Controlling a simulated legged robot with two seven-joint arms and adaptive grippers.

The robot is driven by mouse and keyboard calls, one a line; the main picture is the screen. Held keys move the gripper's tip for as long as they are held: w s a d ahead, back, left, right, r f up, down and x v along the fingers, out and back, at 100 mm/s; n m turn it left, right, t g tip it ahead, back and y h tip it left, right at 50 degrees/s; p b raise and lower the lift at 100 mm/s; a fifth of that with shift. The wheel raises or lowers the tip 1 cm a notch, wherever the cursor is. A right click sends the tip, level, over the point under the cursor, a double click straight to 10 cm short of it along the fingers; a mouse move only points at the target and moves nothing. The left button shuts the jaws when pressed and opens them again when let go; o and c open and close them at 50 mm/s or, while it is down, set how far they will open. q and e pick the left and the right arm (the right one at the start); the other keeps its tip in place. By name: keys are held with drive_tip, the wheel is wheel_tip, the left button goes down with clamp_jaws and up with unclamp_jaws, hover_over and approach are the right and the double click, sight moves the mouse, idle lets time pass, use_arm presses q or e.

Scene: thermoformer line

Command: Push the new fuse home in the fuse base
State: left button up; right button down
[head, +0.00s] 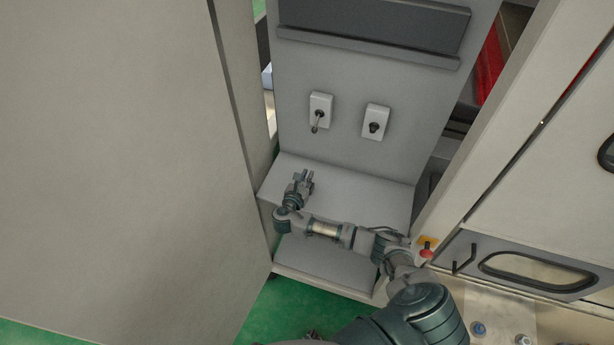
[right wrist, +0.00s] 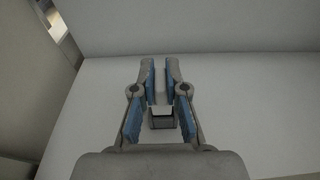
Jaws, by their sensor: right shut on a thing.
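My right gripper (head: 303,177) is over the grey ledge (head: 352,192) below the upright panel. In the right wrist view its two blue-padded fingers (right wrist: 160,72) are close together, shut on a small pale thing, which I take to be the new fuse; its shape is hardly visible. A small dark-sided block (right wrist: 162,119) shows between the finger bases; I cannot tell what it is. I cannot make out the fuse base for certain in either view. My left gripper is not in view.
The grey panel (head: 345,75) carries two small white boxes, the left one (head: 319,111) with a lever and the right one (head: 375,121) with a dark knob. A large pale cabinet wall (head: 110,150) stands close on the left. A red button (head: 426,253) is at right.

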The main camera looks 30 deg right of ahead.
drive_tip(key=shift+d, duration=0.1)
idle(0.5)
drive_tip(key=shift+f+b, duration=0.75)
drive_tip(key=shift+f, duration=0.6)
drive_tip(key=c, duration=1.1)
unclamp_jaws()
drive_tip(key=shift+c, duration=0.2)
drive_tip(key=v, duration=1.2)
drive_tip(key=shift+f, duration=0.1)
